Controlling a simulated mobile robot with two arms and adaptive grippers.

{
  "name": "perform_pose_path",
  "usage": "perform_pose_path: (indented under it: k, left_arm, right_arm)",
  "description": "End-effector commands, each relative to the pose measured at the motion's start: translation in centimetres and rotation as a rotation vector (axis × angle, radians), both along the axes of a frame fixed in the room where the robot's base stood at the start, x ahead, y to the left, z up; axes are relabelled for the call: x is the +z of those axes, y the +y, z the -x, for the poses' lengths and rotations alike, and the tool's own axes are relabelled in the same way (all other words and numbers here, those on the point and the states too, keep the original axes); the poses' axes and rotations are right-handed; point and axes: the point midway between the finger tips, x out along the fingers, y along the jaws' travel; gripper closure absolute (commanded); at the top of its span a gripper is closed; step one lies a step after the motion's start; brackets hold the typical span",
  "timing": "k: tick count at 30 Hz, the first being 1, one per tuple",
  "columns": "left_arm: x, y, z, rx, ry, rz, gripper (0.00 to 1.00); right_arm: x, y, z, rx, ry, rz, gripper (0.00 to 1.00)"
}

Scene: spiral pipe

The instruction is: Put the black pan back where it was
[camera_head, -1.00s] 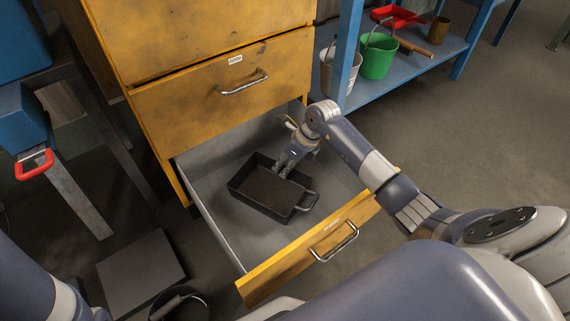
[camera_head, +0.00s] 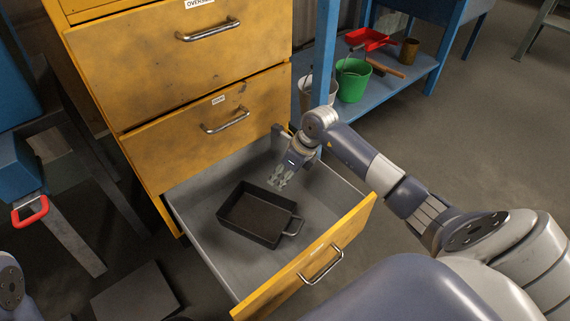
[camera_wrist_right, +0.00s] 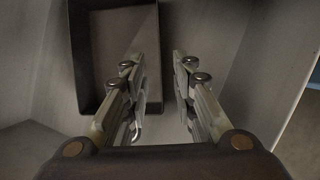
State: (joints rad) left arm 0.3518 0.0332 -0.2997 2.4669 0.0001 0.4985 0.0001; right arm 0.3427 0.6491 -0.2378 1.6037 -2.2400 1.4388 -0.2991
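The black pan (camera_head: 258,214) is rectangular with a metal loop handle on its right end. It lies in the open bottom drawer (camera_head: 185,205) of the yellow cabinet. My right gripper (camera_head: 278,182) is above the drawer, just behind the pan and apart from it. In the right wrist view the pan (camera_wrist_right: 114,50) shows at the upper left. There my right gripper (camera_wrist_right: 158,60) has its fingers spread with nothing between them. My left gripper is not in view.
The yellow cabinet (camera_head: 165,60) has shut drawers above the open one. A blue shelf (camera_head: 415,85) at the right holds a green bucket (camera_head: 353,80), a red dustpan (camera_head: 372,38) and other items. A blue device with a red handle (camera_head: 30,210) stands at the left. Floor at the right is clear.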

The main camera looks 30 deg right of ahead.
Motion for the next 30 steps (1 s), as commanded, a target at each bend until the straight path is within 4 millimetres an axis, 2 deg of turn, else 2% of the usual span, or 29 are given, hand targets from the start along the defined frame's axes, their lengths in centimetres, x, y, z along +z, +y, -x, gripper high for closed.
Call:
perform_pose_path:
  k: [1,6,14,17,20,23,24,26,27,29,30]
  left_arm:
    - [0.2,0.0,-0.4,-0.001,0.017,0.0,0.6]
    - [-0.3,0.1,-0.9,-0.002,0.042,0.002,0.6]
    - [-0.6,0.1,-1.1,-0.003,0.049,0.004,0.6]
    - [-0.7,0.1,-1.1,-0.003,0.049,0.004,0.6]
    - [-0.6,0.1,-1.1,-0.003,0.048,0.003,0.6]
    - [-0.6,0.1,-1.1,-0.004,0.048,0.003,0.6]
    - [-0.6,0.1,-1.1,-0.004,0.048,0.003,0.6]
    - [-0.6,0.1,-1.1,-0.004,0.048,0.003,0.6]
    - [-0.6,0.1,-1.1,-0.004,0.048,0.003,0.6]
    - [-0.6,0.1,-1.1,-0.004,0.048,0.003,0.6]
    - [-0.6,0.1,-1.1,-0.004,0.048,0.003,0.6]
  right_arm:
    - [1.0,-0.3,0.3,0.0,0.001,0.003,0.75]
    - [2.3,-0.7,0.8,-0.001,0.002,0.002,0.75]
    - [2.7,-0.8,0.9,0.0,0.0,-0.001,0.75]
    - [3.1,0.5,0.8,0.011,-0.007,-0.035,0.75]
    - [4.3,4.4,0.8,0.044,-0.033,-0.144,0.75]
    - [7.2,10.6,1.2,0.094,-0.068,-0.333,0.75]
    - [8.8,13.3,1.5,0.117,-0.08,-0.423,0.75]
    - [11.5,17.1,2.3,0.15,-0.095,-0.56,0.75]
    - [13.5,19.4,3.0,0.17,-0.101,-0.653,0.75]
    - [16.7,22.5,4.1,0.199,-0.104,-0.791,0.75]
    - [18.9,24.3,5.0,0.219,-0.103,-0.882,0.75]
